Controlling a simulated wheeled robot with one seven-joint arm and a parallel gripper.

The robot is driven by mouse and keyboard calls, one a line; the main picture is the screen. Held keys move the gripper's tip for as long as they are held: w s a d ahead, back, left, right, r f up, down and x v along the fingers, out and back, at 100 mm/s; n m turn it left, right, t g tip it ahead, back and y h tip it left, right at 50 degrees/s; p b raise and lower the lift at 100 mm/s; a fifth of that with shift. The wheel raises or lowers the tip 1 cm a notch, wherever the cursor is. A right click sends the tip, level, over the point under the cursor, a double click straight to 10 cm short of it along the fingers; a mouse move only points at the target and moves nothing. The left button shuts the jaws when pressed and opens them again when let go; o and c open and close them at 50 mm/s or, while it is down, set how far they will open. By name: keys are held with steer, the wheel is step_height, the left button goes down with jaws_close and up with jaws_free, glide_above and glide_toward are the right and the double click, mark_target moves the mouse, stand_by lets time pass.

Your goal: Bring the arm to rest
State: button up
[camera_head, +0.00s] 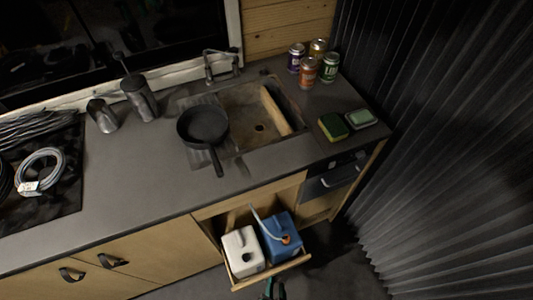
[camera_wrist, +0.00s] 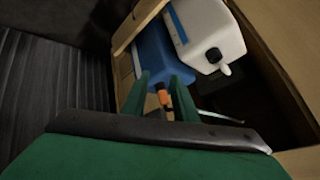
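My gripper (camera_head: 271,289) shows at the bottom edge of the head view, just in front of the open drawer (camera_head: 272,274). In the wrist view its two green fingers (camera_wrist: 162,82) stand apart with a gap between them. Nothing is seen held in it. Beyond the fingers lies the blue canister (camera_wrist: 151,62) with its orange cap (camera_wrist: 163,97), which appears in the gap. The rest of my arm is out of the head view.
The drawer holds a white canister (camera_head: 243,252) and the blue canister (camera_head: 281,238) with a pale hose. Above is the counter with a pan (camera_head: 203,126), sink (camera_head: 236,141), several cans (camera_head: 309,72) and two sponges (camera_head: 333,126). A pleated curtain (camera_head: 440,130) hangs at the right.

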steer(key=a+r+n+t, duration=0.1)
steer(key=r+n+t, duration=0.2)
steer(key=r, duration=1)
steer(key=s+a+r+n+t, duration=0.1)
steer(key=a+r+n+t, duration=0.1)
steer(key=r, duration=1.1)
steer(key=shift+s+a+n+t+y, duration=0.2)
steer(key=shift+n+t+y, duration=0.1)
steer(key=shift+n+t, duration=0.6)
steer(key=shift+d, duration=0.1)
